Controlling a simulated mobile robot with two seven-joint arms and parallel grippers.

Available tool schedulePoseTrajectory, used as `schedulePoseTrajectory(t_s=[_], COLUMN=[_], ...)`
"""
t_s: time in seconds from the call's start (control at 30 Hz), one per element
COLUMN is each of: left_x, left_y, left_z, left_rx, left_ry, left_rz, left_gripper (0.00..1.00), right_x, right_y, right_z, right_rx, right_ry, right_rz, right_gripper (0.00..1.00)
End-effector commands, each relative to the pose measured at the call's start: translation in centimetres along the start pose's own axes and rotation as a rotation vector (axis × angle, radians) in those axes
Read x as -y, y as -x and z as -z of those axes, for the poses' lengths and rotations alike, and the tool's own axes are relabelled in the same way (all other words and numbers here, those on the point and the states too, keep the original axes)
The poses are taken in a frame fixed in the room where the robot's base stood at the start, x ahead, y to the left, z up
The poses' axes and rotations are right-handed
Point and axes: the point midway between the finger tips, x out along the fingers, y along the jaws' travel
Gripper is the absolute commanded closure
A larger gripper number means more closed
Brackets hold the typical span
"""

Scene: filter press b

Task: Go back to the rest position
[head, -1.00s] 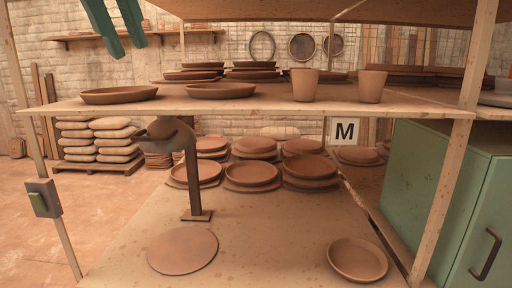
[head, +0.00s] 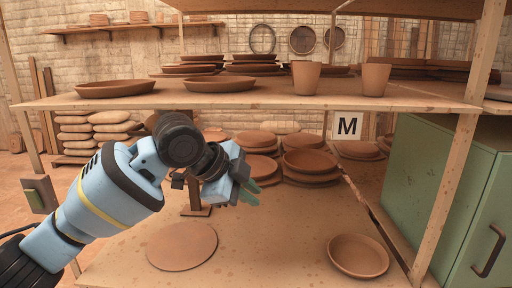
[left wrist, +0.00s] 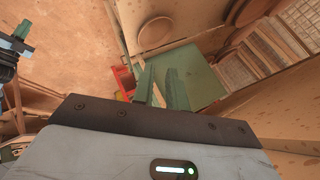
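My left arm comes in from the left in the head view. Its gripper (head: 247,187) has green fingers and is in front of the shelf post, over the lower board, touching nothing that I can see. In the left wrist view the two green fingers (left wrist: 162,88) stand a little apart with nothing between them. My right gripper does not show in the head view. Blue and black parts with a green tip (left wrist: 22,30) at the left edge of the left wrist view look like my right arm; its finger opening cannot be made out.
A flat clay disc (head: 182,246) and a shallow dish (head: 358,256) lie on the lower board (head: 270,262). Stacked plates (head: 310,163) stand behind. The upper shelf (head: 300,101) holds dishes and two cups (head: 306,77). A green cabinet (head: 440,190) stands at the right.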

Motion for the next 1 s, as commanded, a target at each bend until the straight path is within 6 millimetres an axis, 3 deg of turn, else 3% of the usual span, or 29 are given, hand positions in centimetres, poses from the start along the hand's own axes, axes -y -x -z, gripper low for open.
schedulePoseTrajectory(t_s=[0.03, 0.2, 0.5, 0.77, 1.0], left_x=[-1.1, -3.8, -10.1, -17.5, -26.2], left_y=[-1.9, -6.6, -13.4, -17.3, -19.2], left_z=[-0.6, -2.5, -6.7, -11.2, -15.6], left_rx=[-0.03, -0.111, -0.2, -0.216, -0.172], left_ry=[0.051, 0.223, 0.55, 0.834, 1.073], left_rz=[0.004, 0.053, 0.147, 0.242, 0.337], left_gripper=[0.85, 0.85, 0.85, 0.85, 0.85], right_x=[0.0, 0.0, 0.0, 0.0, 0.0], right_y=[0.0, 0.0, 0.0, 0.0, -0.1], right_z=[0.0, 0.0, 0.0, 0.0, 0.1], right_rx=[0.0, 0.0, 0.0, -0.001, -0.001], right_ry=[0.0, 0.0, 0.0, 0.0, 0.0], right_rz=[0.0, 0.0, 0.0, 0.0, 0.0], right_gripper=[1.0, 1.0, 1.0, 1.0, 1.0])
